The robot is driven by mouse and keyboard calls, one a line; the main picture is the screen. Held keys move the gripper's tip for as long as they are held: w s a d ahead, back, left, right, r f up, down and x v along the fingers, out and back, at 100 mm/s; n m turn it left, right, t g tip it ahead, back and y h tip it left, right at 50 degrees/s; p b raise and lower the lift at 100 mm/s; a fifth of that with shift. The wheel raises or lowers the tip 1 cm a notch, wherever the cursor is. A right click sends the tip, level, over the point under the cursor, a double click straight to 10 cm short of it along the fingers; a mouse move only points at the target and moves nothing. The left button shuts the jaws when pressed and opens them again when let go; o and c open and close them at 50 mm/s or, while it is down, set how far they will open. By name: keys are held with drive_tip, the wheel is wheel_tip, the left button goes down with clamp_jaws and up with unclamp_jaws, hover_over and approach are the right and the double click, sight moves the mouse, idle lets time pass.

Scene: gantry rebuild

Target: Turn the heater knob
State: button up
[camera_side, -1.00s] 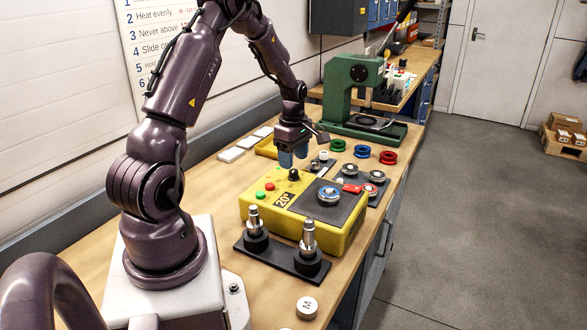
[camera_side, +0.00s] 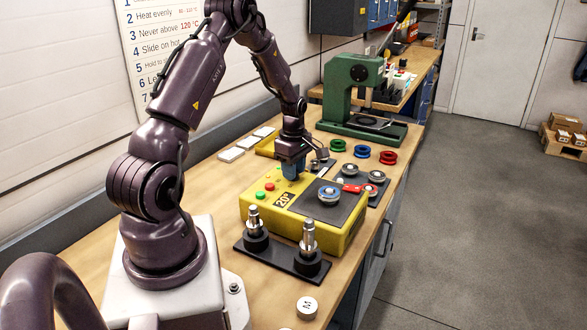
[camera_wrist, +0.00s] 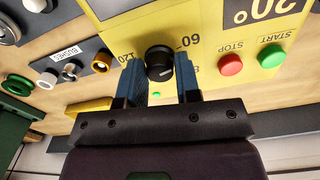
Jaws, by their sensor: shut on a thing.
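The yellow heater (camera_side: 335,240) stands on the bench with a dark plate, a display reading 20° and green and red buttons on its top. Its black heater knob (camera_wrist: 159,63) shows in the wrist view between the two blue fingers, with a pale pointer line and scale numbers around it. In the side view the knob is hidden by the fingers. My gripper (camera_side: 292,175) points down over the far left part of the heater top. It is shut on the knob; in the wrist view my gripper (camera_wrist: 160,80) has a finger at either side of it.
Two metal shafts (camera_side: 309,238) stand upright on a black base in front. Green, blue and red rings (camera_side: 362,151) and a green press (camera_side: 352,95) are farther back. White tiles (camera_side: 231,154) lie left.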

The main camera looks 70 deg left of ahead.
drive_tip(key=m, duration=0.3)
drive_tip(key=shift+m, duration=0.3)
drive_tip(key=m, duration=0.3)
drive_tip(key=shift+m, duration=0.3)
drive_tip(key=m, duration=1.3)
drive_tip(key=shift+r+m, duration=0.1)
drive_tip(key=shift+m, duration=0.2)
drive_tip(key=m, duration=0.6)
drive_tip(key=shift+m, duration=0.4)
drive_tip(key=o, duration=0.9)
